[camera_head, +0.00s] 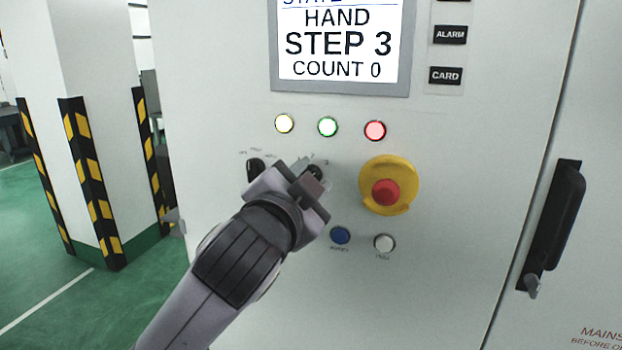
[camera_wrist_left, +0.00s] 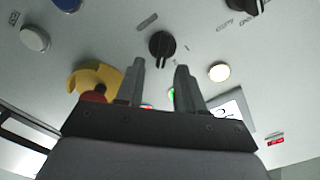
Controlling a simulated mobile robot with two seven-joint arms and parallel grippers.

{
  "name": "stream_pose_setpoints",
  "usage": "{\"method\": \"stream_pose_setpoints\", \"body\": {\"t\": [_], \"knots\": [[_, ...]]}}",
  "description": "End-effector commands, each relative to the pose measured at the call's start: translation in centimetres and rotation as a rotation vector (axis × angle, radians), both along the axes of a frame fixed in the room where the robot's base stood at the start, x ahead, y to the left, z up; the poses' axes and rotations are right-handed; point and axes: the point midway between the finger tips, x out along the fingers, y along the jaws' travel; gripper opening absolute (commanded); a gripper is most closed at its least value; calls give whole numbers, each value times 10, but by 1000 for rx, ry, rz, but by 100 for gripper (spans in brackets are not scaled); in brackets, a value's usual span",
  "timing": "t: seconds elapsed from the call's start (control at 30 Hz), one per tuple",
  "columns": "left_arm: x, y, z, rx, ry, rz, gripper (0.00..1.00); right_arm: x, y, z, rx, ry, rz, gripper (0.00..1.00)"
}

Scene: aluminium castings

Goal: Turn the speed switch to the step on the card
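The speed switch (camera_head: 315,172), a small black knob, is on the grey cabinet front and partly hidden behind my left gripper (camera_head: 314,182). In the left wrist view the knob (camera_wrist_left: 162,45) shows whole, just beyond the gap between the two fingertips. My left gripper (camera_wrist_left: 160,65) is open, with nothing seen between its fingers; I cannot tell whether it touches the knob. The screen (camera_head: 338,42) reads HAND, STEP 3, COUNT 0. A CARD label (camera_head: 445,75) is right of the screen; the card itself is not in view. My right gripper is not in view.
A second black knob (camera_head: 255,168) is left of my gripper. A red emergency stop on a yellow base (camera_head: 402,165) is close on the right. A blue button (camera_head: 340,235) and a white button (camera_head: 384,243) are below. Three lit lamps (camera_head: 327,127) are above. A black door handle (camera_head: 553,220) is far right.

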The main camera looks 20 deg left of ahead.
Motion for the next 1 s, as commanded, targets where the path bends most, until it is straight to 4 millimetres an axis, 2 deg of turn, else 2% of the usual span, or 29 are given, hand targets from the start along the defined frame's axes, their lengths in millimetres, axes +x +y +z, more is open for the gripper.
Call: {"method": "stream_pose_setpoints", "body": {"t": [0.2,0.4,0.57,1.0], "knots": [[-32,1,-1,-2,-1,-2,37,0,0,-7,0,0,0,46],[-52,2,-1,0,-1,-1,37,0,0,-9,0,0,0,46],[-57,2,-1,0,1,0,37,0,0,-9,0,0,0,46],[-56,2,-3,-1,6,-1,37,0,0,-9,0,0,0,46]]}}
